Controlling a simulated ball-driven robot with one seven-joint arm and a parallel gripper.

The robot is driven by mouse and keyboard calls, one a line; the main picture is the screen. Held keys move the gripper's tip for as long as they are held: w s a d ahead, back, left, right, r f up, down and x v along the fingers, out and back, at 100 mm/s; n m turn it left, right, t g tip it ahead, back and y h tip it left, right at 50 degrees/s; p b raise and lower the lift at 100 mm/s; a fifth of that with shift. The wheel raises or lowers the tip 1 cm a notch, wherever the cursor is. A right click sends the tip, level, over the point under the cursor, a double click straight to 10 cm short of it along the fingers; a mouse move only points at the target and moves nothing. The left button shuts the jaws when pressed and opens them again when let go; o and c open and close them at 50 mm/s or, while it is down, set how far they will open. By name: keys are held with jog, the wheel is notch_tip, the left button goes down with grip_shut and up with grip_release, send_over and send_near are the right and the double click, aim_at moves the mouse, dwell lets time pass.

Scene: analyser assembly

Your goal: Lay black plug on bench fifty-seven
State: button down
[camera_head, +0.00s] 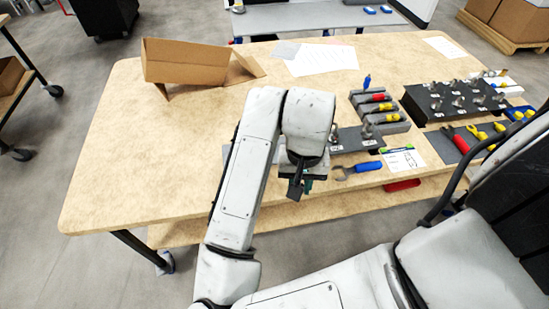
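The wooden bench (130,170) has a light speckled top and fills the middle of the view. My gripper (297,187) points down at the bench's front edge, left of the blue-handled tool. Dark parts show at its tip with a small greenish patch beside them. I cannot tell whether one of these is a black plug or part of the gripper. The fingers are too small and too covered by the wrist to show whether they are open. No number on the bench is readable, and no black plug shows clearly elsewhere.
An open cardboard box (186,62) and papers (318,59) lie at the back. A grey holder with red and yellow tools (379,110), a black rack with metal fittings (455,97) and a blue-handled wrench (358,169) crowd the right.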

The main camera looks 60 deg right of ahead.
jog(key=w+d+f, duration=0.1)
jog(key=w+f, duration=0.1)
jog(key=w, duration=0.1)
jog(key=w+d+f+p, duration=0.1)
jog(key=w+f, duration=0.2)
jog(key=w+d+f+p, duration=0.1)
jog(key=w+f, duration=0.1)
jog(key=w, duration=0.2)
jog(key=shift+d+f, duration=0.3)
jog(key=shift+w+d+f, duration=0.2)
jog(key=shift+w+f, duration=0.35)
jog(key=shift+f, duration=0.1)
jog(key=shift+w+f, duration=0.1)
jog(key=shift+f, duration=1.5)
jog(key=shift+f, duration=0.1)
jog(key=c, duration=1)
grip_release()
